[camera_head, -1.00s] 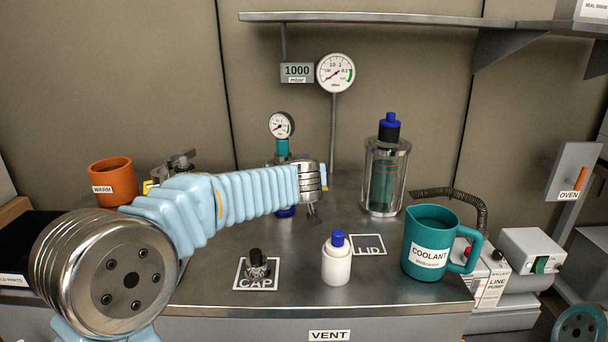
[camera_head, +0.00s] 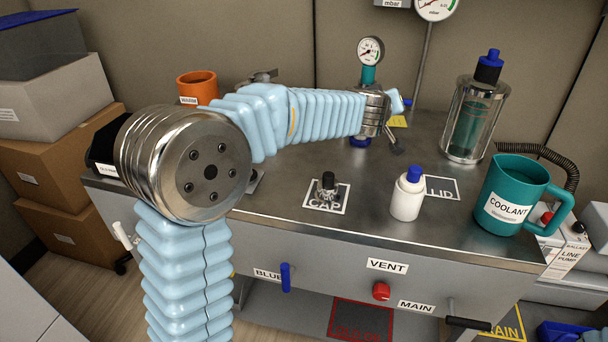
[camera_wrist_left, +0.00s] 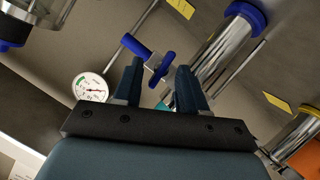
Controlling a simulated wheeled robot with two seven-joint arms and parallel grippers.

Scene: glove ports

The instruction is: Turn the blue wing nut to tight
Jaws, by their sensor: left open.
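The blue wing nut (camera_wrist_left: 162,68) shows in the left wrist view, its two blue wings spread slantwise about a pale middle. My left gripper (camera_wrist_left: 161,80) is open, with one dark finger on each side of the view's centre. The wing nut lies ahead of and partly between the fingertips; I cannot tell whether they touch it. In the head view my left arm reaches across the bench to beside the gauge post. There its wrist hides most of the gripper, and I cannot make out the wing nut. My right gripper is not in view.
A round gauge (camera_head: 370,50) stands just behind my left wrist. On the steel bench are an orange cup (camera_head: 198,87), a black-topped cap (camera_head: 327,186), a white bottle (camera_head: 407,196), a glass vessel (camera_head: 470,122) and a teal coolant jug (camera_head: 510,196).

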